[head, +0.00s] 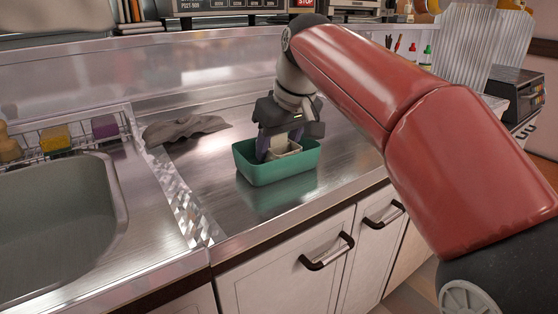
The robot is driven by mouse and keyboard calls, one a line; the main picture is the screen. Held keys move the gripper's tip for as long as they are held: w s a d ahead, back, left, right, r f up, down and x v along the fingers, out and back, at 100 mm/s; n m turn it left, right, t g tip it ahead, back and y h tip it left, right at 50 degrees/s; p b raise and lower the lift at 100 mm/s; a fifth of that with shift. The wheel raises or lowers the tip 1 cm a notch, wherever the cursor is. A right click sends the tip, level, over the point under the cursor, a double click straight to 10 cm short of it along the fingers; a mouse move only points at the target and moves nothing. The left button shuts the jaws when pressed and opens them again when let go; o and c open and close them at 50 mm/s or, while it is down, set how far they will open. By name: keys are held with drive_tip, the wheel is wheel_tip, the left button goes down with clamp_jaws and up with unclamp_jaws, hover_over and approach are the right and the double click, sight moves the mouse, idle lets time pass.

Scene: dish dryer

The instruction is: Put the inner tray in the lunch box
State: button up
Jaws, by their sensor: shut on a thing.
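The lunch box (277,170) is a green open-topped box on the metal counter. The inner tray (288,148) is a small pale cream tray. It sits inside the box's opening, near the middle, between my fingers. My gripper (281,150) points down into the box from above and is shut on the tray. The gripper body hides part of the tray and the box's back rim. I cannot tell whether the tray touches the box floor.
A grey cloth (185,129) lies crumpled to the left of the box. A sink (60,215) is at the left, with a wire rack (75,140) holding sponges behind it. The counter's front edge is close to the box. Bottles and a black device (515,92) stand at the right.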

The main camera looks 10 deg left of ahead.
drive_tip(key=shift+f, duration=0.55)
drive_tip(key=shift+r, duration=0.15)
drive_tip(key=o, duration=1)
drive_tip(key=p+v, duration=0.3)
drive_tip(key=v, duration=0.9)
drive_tip(key=s+d+f+m+t, duration=0.1)
drive_tip(key=d+f, duration=0.1)
drive_tip(key=d, duration=0.3)
drive_tip(key=s+d+f+m, duration=0.2)
drive_tip(key=d, duration=0.3)
drive_tip(key=s+d+f+m+h, duration=0.1)
drive_tip(key=s+d+f+m, duration=0.1)
drive_tip(key=s+d+f, duration=0.3)
drive_tip(key=s+d+f+m+t+h, duration=0.1)
drive_tip(key=s+d+f, duration=0.3)
drive_tip(key=f, duration=0.5)
drive_tip(key=s+d+f+m+h, duration=0.1)
drive_tip(key=s+d+f+m, duration=0.2)
drive_tip(key=s+d+f, duration=0.2)
drive_tip(key=shift+s+d+f+m+t, duration=0.2)
drive_tip(key=shift+d+f, duration=0.35)
drive_tip(key=shift+f, duration=0.05)
drive_tip(key=shift+s+d+f+m+t, duration=0.15)
drive_tip(key=shift+d+f+m+t, duration=0.05)
drive_tip(key=shift+d+f, duration=0.35)
